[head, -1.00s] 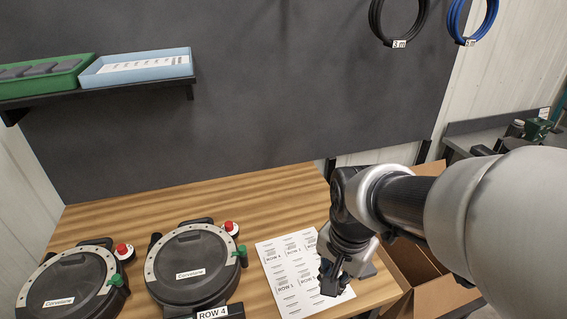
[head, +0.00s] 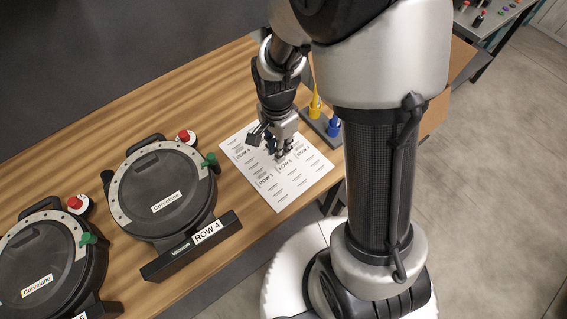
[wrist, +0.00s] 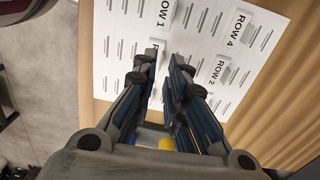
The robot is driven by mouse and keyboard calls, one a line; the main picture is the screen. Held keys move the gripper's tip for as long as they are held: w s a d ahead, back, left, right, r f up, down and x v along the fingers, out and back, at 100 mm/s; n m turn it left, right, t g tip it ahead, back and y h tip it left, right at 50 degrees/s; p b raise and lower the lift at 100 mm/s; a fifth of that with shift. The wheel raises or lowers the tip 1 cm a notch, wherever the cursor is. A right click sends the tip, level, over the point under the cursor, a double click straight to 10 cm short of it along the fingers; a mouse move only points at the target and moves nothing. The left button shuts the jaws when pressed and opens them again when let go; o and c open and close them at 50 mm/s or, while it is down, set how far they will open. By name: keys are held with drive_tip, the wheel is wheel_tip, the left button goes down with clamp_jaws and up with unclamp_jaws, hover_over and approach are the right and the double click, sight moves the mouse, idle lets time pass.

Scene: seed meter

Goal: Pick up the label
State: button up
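A white sheet of labels (head: 287,194) lies on the wooden bench, with printed ROW names and several thin lines. In the wrist view the sheet (wrist: 122,40) shows labels reading ROW 1 (wrist: 163,14), ROW 4 (wrist: 240,26) and ROW 2 (wrist: 217,71). Another label (wrist: 153,97) is mostly hidden between and behind the fingers. My gripper (head: 278,152) points down over the middle of the sheet. In the wrist view its two fingers (wrist: 163,62) stand apart with a narrow gap. I see nothing held; whether the tips touch the sheet is unclear.
Two round black Corvelane lids (head: 163,190) (head: 40,262) with red and green knobs are on the left. A ROW 4 block (head: 190,246) stands before the nearer one. A holder with yellow (head: 315,106) and blue (head: 333,127) items stands right of the sheet, close to my arm.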

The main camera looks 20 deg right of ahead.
sight(284, 164)
drive_tip(key=f+b, duration=0.1)
drive_tip(key=f, duration=0.2)
drive_tip(key=f+b, duration=0.2)
drive_tip(key=f, duration=0.1)
drive_tip(key=shift+w+f, duration=0.2)
drive_tip(key=shift+f, duration=0.2)
drive_tip(key=shift+r, duration=0.1)
drive_tip(key=shift+c, duration=0.3)
clamp_jaws()
